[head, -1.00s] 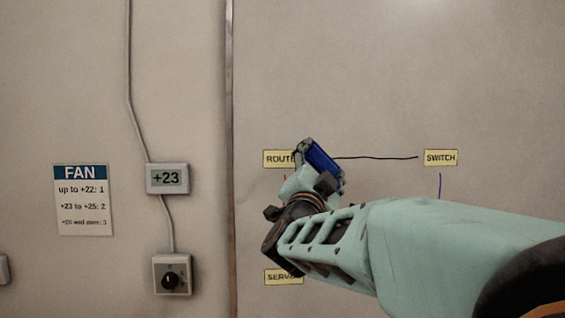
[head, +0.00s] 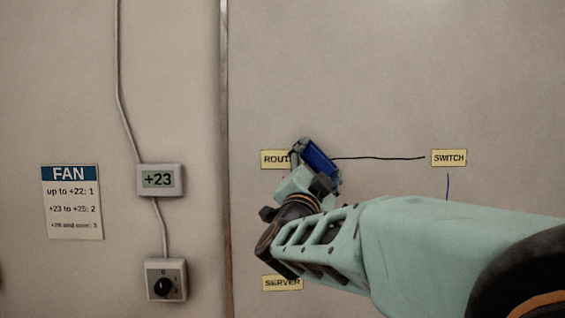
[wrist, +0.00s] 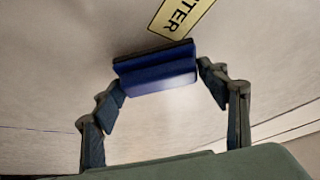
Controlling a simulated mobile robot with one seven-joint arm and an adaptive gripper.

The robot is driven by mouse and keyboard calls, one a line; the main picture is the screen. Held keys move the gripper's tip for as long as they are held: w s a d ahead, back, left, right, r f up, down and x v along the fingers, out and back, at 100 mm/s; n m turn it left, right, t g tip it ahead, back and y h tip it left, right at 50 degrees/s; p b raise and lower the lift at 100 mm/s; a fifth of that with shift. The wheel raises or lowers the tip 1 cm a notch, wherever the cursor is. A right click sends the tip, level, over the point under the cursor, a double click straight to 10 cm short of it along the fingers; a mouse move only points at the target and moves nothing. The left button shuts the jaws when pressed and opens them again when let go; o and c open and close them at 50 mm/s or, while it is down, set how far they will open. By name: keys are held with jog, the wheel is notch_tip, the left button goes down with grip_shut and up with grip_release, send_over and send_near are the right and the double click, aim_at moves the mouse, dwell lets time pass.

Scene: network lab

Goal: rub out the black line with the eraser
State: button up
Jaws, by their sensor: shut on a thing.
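My gripper (head: 311,163) is shut on a blue eraser (head: 321,161), which is tilted in the head view. In the wrist view the blue eraser (wrist: 156,70) sits between the two fingertips of my gripper (wrist: 163,79). A thin black line (head: 385,158) runs across the pale board from the eraser's right side to just short of the SWITCH label (head: 449,158). The eraser hides whatever lies at the line's left end, beside the ROUTER label (head: 273,159). I cannot tell whether the eraser touches the board.
A blue line (head: 447,186) drops below the SWITCH label. A SERVER label (head: 282,283) is partly behind my arm. Left of a vertical metal strip (head: 224,120) are a FAN notice (head: 72,203), a +23 display (head: 160,180) and a knob box (head: 165,281). The board above the line is clear.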

aim_at(329, 166)
jog(key=shift+w, duration=1)
jog(key=d+b, duration=0.2)
jog(key=shift+s+d+f, duration=0.1)
jog(key=shift+s+d, duration=0.05)
jog(key=shift+d, duration=0.25)
jog(key=shift+d+b, duration=0.35)
jog(key=shift+d, duration=0.15)
jog(key=shift+d+b, duration=0.75)
jog(key=shift+d, duration=0.2)
jog(key=shift+d+b, duration=0.45)
jog(key=shift+d, duration=0.35)
jog(key=shift+d+b, duration=0.8)
jog(key=shift+d, duration=0.25)
jog(key=shift+d+b, duration=0.4)
jog(key=shift+d, duration=0.3)
